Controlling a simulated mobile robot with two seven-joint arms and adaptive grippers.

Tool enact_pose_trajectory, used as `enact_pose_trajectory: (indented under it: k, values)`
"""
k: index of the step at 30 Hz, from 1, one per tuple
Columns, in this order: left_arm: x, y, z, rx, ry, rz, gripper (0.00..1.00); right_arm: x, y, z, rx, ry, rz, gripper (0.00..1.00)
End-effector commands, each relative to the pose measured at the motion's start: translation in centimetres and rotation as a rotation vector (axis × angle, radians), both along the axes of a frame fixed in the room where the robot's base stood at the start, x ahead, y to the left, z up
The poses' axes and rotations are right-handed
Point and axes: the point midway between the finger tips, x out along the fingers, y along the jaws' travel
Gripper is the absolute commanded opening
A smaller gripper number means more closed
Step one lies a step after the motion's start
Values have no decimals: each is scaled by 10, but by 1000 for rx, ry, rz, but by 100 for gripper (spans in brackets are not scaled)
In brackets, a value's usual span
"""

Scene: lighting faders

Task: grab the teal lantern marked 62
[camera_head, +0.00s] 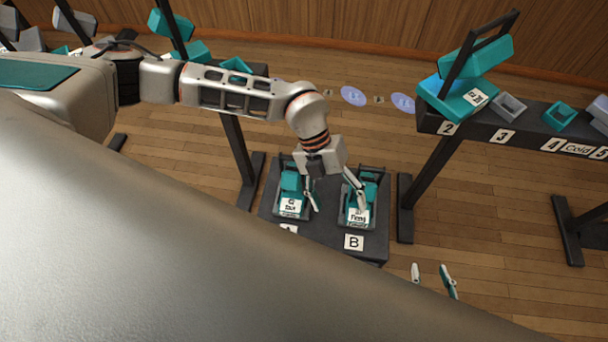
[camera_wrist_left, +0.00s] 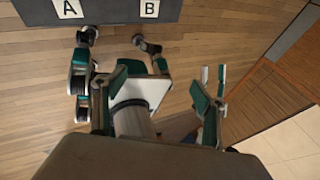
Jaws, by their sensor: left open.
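Two teal lanterns stand on a low dark stand: one by card A (camera_head: 290,183) and one by card B (camera_head: 371,190). Each has a white label at its front, and I cannot read the small print for certain. A further teal lantern (camera_head: 462,100) with a white label sits on the right rail. My left gripper (camera_head: 336,203) is open above the stand, one finger by each of the A and B lanterns; part of the B lantern is hidden behind a finger. My right gripper (camera_head: 432,277) has its fingertips apart, below and right of the stand, empty.
The low stand (camera_head: 315,240) shows its cards A and B in the left wrist view too, on its edge (camera_wrist_left: 108,12). The dark rail (camera_head: 488,128) with numbered cards carries a grey tray (camera_head: 509,106) and a teal tray (camera_head: 559,117). Wooden floor lies open around.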

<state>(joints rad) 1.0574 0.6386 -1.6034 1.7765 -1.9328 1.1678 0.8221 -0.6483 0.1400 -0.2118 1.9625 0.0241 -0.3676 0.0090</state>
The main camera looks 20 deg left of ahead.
Motion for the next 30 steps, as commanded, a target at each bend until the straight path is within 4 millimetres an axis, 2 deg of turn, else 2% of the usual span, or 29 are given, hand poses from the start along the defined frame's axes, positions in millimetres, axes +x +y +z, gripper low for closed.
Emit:
enact_pose_trajectory:
  k: [1,3,6,10,15,23,30]
  values:
    - [20,30,-3,93,-40,13,71,0,0,0,0,0,0,40]
    - [41,69,-5,210,-83,36,71,0,0,0,0,0,0,40]
    - [66,114,-3,342,-135,73,71,0,0,0,0,0,0,40]
    - [86,152,3,449,-178,111,71,0,0,0,0,0,0,40]
    - [95,170,0,498,-197,132,71,0,0,-1,1,0,1,40]
    - [95,170,-26,497,-197,131,71,-1,0,-3,0,2,1,40]
    - [97,170,-60,495,-195,131,71,-1,0,-5,1,5,1,40]
